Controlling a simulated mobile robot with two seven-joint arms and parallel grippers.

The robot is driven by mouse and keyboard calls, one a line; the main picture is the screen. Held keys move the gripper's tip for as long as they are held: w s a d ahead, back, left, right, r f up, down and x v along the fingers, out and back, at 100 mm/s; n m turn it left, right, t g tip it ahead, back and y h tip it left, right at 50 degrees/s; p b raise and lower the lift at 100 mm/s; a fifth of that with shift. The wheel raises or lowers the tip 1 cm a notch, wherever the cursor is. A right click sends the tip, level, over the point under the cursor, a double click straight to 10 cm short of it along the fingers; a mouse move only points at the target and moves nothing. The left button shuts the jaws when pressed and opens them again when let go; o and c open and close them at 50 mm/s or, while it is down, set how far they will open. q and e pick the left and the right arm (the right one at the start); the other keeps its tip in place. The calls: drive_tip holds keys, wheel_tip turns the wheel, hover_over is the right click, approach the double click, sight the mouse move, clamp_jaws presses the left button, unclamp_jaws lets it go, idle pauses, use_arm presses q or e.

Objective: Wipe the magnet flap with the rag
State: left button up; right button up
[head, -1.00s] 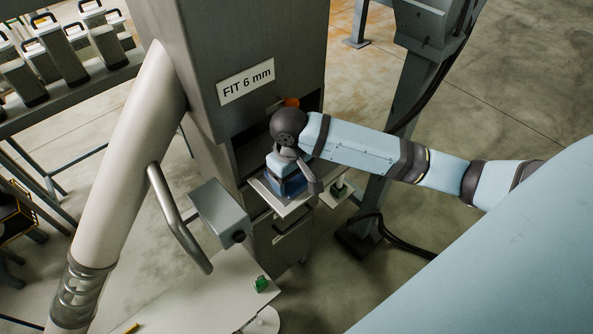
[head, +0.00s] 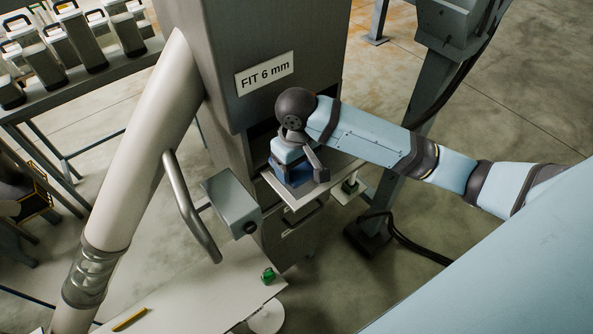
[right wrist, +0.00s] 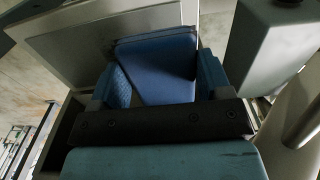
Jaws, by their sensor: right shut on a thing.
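My right gripper (head: 292,173) is shut on the blue rag (right wrist: 158,65), which shows between its two fingers in the right wrist view. In the head view the rag (head: 296,180) is a dark blue patch under the gripper. The magnet flap (head: 322,187) appears as a pale flat plate standing out from the opening of the grey cabinet. The rag lies over the plate, and its far edge seems to touch it. The plate also shows behind the rag in the right wrist view (right wrist: 75,42). My left gripper is not in view.
The grey cabinet (head: 225,60) bears a "FIT 6 mm" label (head: 265,72). A grey box (head: 232,200) stands left of the plate. A thick pale tube (head: 145,150) rises at left. A white table (head: 200,295) holds a small green item (head: 268,275).

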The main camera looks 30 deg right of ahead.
drive_tip(key=shift+r, duration=1.05)
drive_tip(key=shift+r, duration=1.5)
